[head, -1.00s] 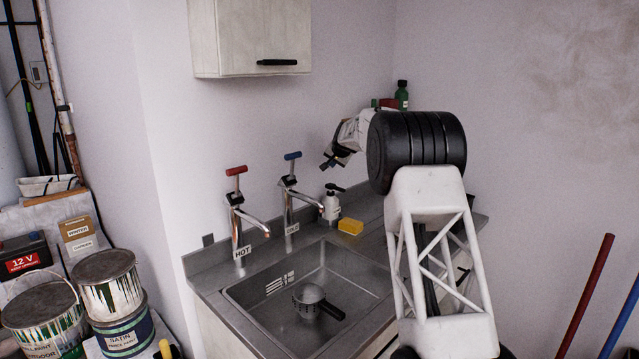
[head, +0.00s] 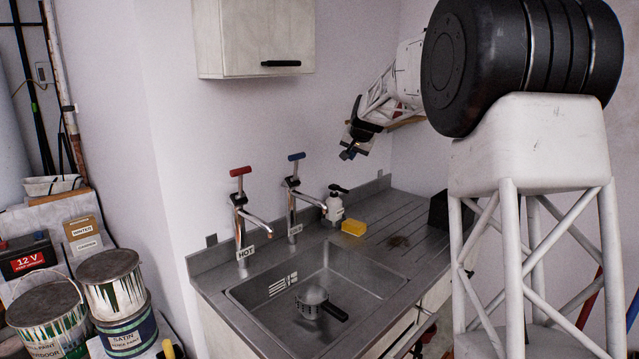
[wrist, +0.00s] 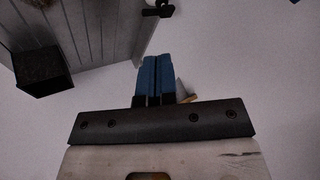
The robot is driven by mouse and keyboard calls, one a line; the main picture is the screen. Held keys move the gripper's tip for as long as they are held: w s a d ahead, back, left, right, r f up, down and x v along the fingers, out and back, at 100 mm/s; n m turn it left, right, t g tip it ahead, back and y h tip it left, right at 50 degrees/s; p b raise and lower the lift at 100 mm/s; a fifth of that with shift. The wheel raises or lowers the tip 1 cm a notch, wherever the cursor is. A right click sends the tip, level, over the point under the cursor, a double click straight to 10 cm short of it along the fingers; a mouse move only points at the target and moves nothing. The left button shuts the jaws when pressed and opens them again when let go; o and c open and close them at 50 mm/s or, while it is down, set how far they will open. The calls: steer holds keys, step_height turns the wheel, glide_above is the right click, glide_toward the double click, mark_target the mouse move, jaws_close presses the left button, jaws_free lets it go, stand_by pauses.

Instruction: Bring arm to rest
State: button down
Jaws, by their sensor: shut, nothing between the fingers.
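My gripper (head: 349,154) hangs in the air above the back of the drainer, to the right of the blue-handled tap in the head view. Its blue fingers are together and empty; they also show side by side in the wrist view (wrist: 153,80). My arm's black joint and white lattice link fill the right of the head view and hide part of the counter's right end.
The steel sink (head: 232,294) holds a dark-handled strainer (head: 313,300). A dark box (head: 438,210) is on the drainer. A cabinet (head: 255,40) hangs above; paint tins (head: 112,283) stand left.

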steer(key=s+d+r+n+g+h, duration=0.1)
steer(key=s+d, duration=0.1)
steer(key=s, duration=1.6)
steer(key=s+d+r+n+g, duration=0.1)
steer(key=s+d, duration=0.2)
steer(key=s, duration=1.4)
steer(key=s+d+f, duration=0.1)
steer(key=s+f, duration=0.3)
steer(key=s, duration=0.8)
steer(key=s+d+f+g+h, duration=0.1)
steer(key=s+f, duration=0.4)
steer(key=s, duration=0.7)
steer(key=s+d+f+n+g, duration=0.1)
steer(key=s+f, duration=0.4)
steer(key=s, duration=0.7)
steer(key=shift+s+h, duration=0.15)
steer(key=shift+h, duration=0.25)
